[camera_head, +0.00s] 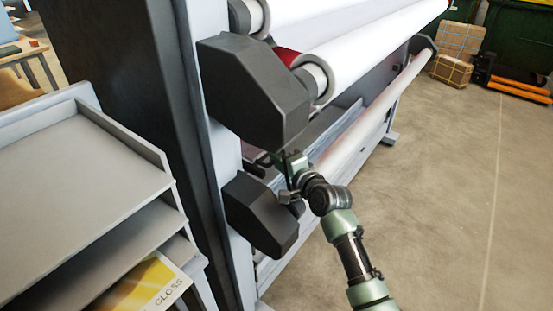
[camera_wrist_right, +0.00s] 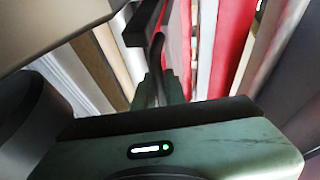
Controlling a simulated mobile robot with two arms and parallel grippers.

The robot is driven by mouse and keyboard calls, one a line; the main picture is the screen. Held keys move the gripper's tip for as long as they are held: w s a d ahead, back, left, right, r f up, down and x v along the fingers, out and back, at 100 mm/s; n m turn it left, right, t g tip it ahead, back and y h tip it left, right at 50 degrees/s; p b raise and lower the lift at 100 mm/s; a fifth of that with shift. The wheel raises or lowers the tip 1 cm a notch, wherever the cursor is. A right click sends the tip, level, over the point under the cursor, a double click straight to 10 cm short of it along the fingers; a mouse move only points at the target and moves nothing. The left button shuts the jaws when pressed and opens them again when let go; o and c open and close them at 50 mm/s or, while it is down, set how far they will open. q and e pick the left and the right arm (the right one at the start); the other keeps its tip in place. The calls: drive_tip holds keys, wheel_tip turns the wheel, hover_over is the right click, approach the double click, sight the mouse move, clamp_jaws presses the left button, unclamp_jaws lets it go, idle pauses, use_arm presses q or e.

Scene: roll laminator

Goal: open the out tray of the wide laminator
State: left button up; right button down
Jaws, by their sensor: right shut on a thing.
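The wide laminator (camera_head: 219,150) stands at the centre of the head view, with large white rolls (camera_head: 370,45) and dark end housings. My right gripper (camera_head: 275,160) reaches in from the lower right to the laminator's front, between the upper and lower dark housings. In the right wrist view, my right gripper (camera_wrist_right: 160,75) is shut on a dark curved handle (camera_wrist_right: 157,45). I cannot tell clearly from these views how far out the tray is; my gripper and the housings hide part of it. My left gripper is not in view.
A grey shelf rack (camera_head: 70,165) with a yellow gloss packet (camera_head: 145,285) stands close at left. The upper housing (camera_head: 255,90) and lower housing (camera_head: 262,215) sit close to my right gripper. The concrete floor (camera_head: 440,190) at right is clear; boxes (camera_head: 458,50) stand far back.

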drive_tip(key=shift+d+f, duration=0.1)
idle(0.6)
drive_tip(key=s+d+p, duration=0.1)
drive_tip(key=d, duration=0.1)
drive_tip(key=s+d+p, duration=0.1)
drive_tip(key=d, duration=0.1)
drive_tip(key=shift+s+p, duration=0.4)
drive_tip(key=s+d+p, duration=0.1)
drive_tip(key=s+d, duration=0.3)
drive_tip(key=d, duration=0.1)
drive_tip(key=shift+s+d, duration=0.2)
drive_tip(key=shift+d, duration=0.15)
drive_tip(key=shift+f, duration=0.1)
